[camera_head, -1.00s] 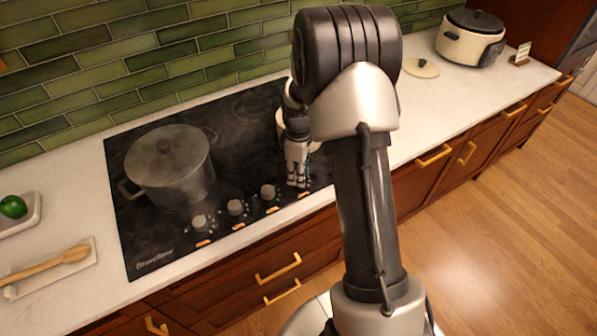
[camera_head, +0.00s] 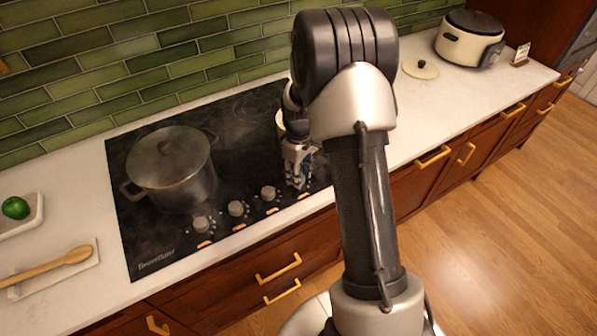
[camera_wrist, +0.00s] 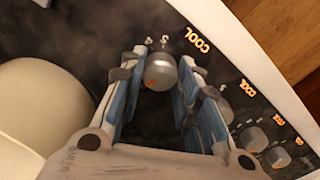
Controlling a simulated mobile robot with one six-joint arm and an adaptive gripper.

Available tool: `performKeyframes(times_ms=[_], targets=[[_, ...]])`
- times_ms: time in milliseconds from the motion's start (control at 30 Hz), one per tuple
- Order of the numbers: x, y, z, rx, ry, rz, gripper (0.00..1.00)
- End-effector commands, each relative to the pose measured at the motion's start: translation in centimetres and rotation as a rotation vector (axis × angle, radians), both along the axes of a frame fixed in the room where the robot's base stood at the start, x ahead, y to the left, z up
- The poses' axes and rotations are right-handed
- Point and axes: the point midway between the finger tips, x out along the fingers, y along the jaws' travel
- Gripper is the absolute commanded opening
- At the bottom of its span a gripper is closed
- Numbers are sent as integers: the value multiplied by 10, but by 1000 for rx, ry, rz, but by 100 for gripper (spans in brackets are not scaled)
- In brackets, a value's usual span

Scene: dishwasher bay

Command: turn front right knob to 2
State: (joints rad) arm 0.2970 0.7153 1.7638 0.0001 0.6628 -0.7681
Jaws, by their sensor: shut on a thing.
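The rightmost knob of the cooktop's front row is a round silver knob (camera_wrist: 160,72) with an orange mark on its face. In the wrist view it sits between the tips of my gripper (camera_wrist: 158,76), one blue-padded finger on each side. My gripper is shut on it. Digits that look like 4 and 3 and the word COOL show on the panel beyond the knob. I cannot read the knob's exact setting.
Several other knobs, one of them a grey knob (camera_head: 268,193), run along the front of the black cooktop (camera_head: 135,235). A lidded pot (camera_head: 170,170) stands on its left. A pale rounded vessel (camera_wrist: 45,105) is close beside my gripper. A rice cooker (camera_head: 467,45) stands far right.

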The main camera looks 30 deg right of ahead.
Motion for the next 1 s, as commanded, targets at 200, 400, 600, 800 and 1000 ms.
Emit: performKeyframes(times_ms=[200, 400, 600, 800, 1000], targets=[[0, 0, 1, 0, 0, -206, 6], [0, 0, 1, 0, 0, -385, 6], [0, 0, 1, 0, 0, -531, 6], [0, 0, 0, 0, -1, -631, 6], [0, 0, 0, 0, -1, -684, 6]])
